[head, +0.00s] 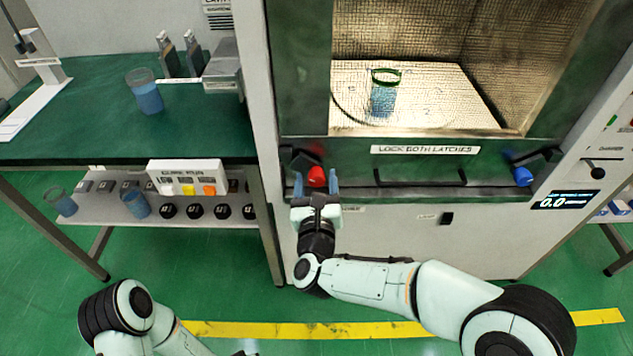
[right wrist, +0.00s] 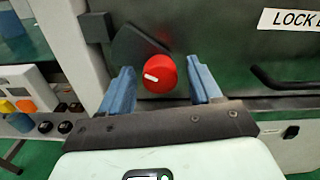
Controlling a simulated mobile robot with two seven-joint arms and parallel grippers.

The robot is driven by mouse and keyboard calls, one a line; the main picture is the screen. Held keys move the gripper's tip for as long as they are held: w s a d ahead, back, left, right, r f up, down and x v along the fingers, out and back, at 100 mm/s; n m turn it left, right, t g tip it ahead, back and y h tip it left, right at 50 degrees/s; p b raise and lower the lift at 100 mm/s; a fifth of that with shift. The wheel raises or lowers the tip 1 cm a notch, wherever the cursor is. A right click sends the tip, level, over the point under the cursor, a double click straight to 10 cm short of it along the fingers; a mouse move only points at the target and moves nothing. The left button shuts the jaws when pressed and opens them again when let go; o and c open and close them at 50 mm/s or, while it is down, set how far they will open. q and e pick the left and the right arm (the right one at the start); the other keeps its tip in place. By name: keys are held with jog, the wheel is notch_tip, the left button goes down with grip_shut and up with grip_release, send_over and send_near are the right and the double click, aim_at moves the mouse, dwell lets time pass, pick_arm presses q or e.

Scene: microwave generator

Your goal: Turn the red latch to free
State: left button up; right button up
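The red latch (head: 317,176) is a round red knob with a dark lever plate at the lower left of the microwave door, beside the "LOCK BOTH LATCHES" label. In the right wrist view the red latch (right wrist: 160,74) has a white mark pointing to the left. My right gripper (head: 316,184) is open, with one blue finger on each side of the knob. In the right wrist view my right gripper (right wrist: 163,88) shows gaps between both fingers and the knob. My left gripper is not in view; only part of the left arm shows at the lower left.
A blue latch (head: 522,176) sits at the door's lower right. A dark door handle (head: 420,180) runs between the latches. A beaker with blue liquid (head: 383,98) stands inside the chamber. A green-topped bench (head: 100,130) stands at the left. Open green floor lies in front.

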jog(key=c, duration=0.9)
